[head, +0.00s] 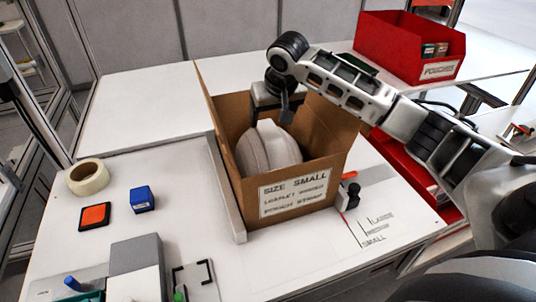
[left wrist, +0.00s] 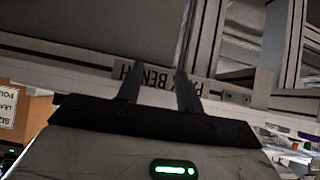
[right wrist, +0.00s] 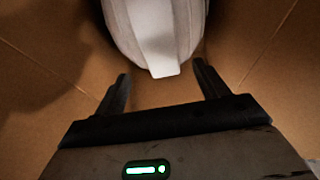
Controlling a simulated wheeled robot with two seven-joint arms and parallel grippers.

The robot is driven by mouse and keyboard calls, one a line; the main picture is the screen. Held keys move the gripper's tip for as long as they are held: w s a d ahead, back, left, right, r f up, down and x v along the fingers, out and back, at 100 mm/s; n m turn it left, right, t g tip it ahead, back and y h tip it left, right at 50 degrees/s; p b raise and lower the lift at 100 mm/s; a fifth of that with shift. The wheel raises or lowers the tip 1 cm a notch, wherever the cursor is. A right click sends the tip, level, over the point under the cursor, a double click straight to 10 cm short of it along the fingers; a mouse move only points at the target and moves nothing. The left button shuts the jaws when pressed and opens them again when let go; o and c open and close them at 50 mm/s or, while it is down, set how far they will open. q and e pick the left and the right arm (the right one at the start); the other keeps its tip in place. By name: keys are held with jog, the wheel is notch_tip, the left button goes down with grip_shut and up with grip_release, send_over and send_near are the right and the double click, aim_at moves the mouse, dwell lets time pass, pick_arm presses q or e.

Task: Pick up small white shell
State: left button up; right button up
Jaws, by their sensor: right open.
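The small white shell (head: 268,147) sits in an open cardboard box (head: 310,182) labelled "SIZE SMALL". More than one rounded white form seems to show in the box. My right gripper (head: 285,112) reaches down into the box at its back, just behind the shell. In the right wrist view the shell (right wrist: 155,35) is ahead of the open right fingers (right wrist: 160,88), with nothing between them and a lighter strip facing me. My left gripper (left wrist: 158,88) is open and empty in the left wrist view, facing a "PACK BENCH" sign. It is not in the head view.
A red "POUCHES" bin (head: 400,50) stands at the back right. A tape roll (head: 87,177), a blue block (head: 142,199) and an orange-topped pad (head: 95,216) lie on the left. A grey block (head: 137,270) is at the front.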

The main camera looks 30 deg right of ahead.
aim_at(268, 129)
jog(key=x, duration=0.5)
jog(key=shift+a+p, duration=0.15)
jog(key=shift+p, duration=0.2)
jog(key=shift+r, duration=0.1)
grip_shut()
